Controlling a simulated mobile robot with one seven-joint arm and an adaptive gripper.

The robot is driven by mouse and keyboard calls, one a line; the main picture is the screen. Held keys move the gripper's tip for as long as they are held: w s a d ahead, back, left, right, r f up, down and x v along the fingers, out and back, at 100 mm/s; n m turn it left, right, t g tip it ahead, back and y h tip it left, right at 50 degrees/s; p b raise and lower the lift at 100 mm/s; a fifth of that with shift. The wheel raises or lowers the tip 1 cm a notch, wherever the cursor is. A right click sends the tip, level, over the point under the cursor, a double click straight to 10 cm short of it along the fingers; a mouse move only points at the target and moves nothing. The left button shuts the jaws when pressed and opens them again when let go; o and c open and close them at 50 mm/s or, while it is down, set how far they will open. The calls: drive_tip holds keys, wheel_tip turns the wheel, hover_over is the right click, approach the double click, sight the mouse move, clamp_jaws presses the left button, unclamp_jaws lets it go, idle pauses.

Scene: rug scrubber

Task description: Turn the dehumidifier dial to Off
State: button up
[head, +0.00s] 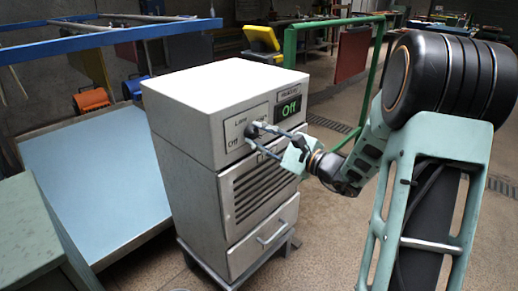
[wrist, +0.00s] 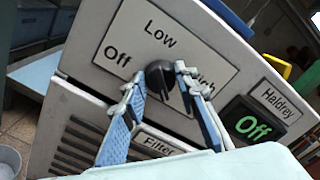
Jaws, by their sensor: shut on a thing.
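The dehumidifier (head: 178,148) is a pale grey box cabinet in the middle of the head view. Its black dial (wrist: 158,74) sits on a white plate marked Off at left, Low at top and a partly hidden High at right. The dial's pointing direction is hard to make out. The display (wrist: 253,125) beside it reads "Off" in green; it also shows in the head view (head: 288,108). My gripper (wrist: 161,80) has one finger on each side of the dial and is shut on it. In the head view my gripper (head: 257,135) reaches in from the right.
Below the dial are a grille (head: 258,185) and a drawer (head: 268,238). A light blue sloped panel (head: 95,175) stands at left. A green metal frame (head: 290,48) stands behind. Open floor (head: 325,235) lies at front right.

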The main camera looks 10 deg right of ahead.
drive_tip(key=shift+f+n+b, duration=0.15)
drive_tip(key=shift+n+b, duration=0.95)
drive_tip(key=shift+b, duration=0.3)
drive_tip(key=o, duration=1.1)
drive_tip(key=shift+o, duration=0.2)
drive_tip(key=shift+s, duration=0.1)
drive_tip(key=v, duration=1.2)
drive_tip(key=shift+a, duration=0.1)
